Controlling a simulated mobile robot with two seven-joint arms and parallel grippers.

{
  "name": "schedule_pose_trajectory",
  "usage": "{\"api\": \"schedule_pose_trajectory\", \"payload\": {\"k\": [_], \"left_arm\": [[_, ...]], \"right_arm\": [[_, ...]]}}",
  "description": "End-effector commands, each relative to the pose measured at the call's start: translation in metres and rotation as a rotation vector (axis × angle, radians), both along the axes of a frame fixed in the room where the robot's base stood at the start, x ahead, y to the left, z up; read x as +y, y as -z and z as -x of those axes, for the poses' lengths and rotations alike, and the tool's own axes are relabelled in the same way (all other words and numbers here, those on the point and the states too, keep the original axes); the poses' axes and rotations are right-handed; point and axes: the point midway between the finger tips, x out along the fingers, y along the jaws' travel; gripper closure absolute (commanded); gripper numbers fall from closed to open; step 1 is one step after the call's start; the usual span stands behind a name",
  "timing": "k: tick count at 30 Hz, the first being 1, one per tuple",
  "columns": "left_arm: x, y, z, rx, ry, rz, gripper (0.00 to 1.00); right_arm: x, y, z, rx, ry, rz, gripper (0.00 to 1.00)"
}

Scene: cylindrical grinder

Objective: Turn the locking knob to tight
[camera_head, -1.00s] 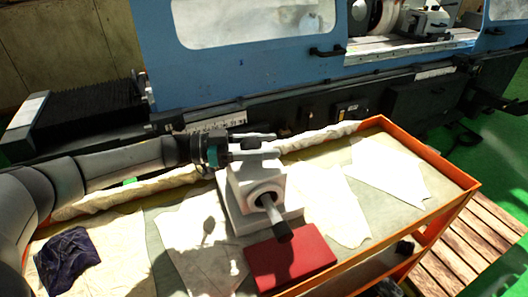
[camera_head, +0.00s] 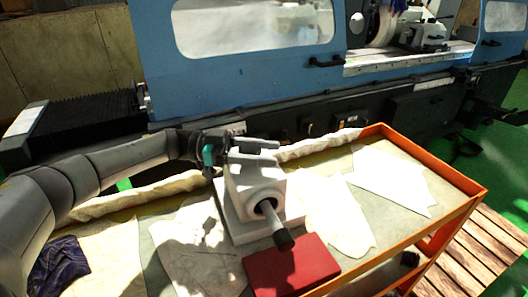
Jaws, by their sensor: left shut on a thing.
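The white tailstock-like block (camera_head: 252,180) stands on a pale base plate, with a grey shaft with a dark end (camera_head: 277,225) sticking out of its round front opening toward me. My left gripper (camera_head: 262,147) reaches in from the left at the top of the block. Its grey fingers are shut on the locking knob there. The knob itself is hidden by the fingers, so its turn angle cannot be read. My right gripper is not in view.
The block stands on an orange-rimmed cart (camera_head: 463,203) covered with pale cloths. A red box-like block (camera_head: 291,266) lies in front of it, and a dark purple cloth (camera_head: 58,268) lies at the left. The blue grinder (camera_head: 250,75) stands behind.

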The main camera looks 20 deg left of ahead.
Motion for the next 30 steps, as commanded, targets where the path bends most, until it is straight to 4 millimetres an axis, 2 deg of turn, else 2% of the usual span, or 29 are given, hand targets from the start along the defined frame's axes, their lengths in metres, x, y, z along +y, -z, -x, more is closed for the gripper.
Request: {"api": "schedule_pose_trajectory", "payload": {"k": [1,8,19,23,30], "left_arm": [[-0.001,-0.001,0.0,-0.002,0.001,0.004,0.42],[-0.001,-0.001,0.0,-0.002,0.0,0.003,0.16],[0.006,0.0,0.001,0.0,-0.002,0.001,0.15],[0.025,0.001,0.006,-0.001,-0.006,0.0,0.15],[0.081,0.002,0.021,-0.001,-0.006,0.001,0.15]], "right_arm": [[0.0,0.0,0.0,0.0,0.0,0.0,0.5],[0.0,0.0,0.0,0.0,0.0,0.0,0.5],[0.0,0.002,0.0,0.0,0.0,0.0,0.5],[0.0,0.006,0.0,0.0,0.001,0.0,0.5],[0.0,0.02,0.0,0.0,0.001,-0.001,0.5]]}}
